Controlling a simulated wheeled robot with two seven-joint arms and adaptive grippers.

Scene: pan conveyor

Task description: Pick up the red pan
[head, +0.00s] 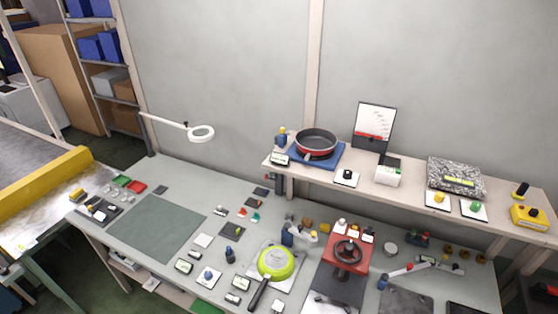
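The red pan (316,142) is in the head view on the raised shelf at the back. It has a red rim and side and a dark inside, and it sits upright on a blue pad (339,151). A short stub, perhaps its handle, shows at its front edge. Neither of my grippers is in view, so nothing of mine shows near the pan.
The shelf (405,187) also bears a framed sheet (375,122) and a grey speckled block (457,176). Below, the workbench (180,175) carries a green pan (277,262), a red handwheel device (347,252) and many small parts. A green mat (155,230) lies clear. A ring lamp (201,133) overhangs the left.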

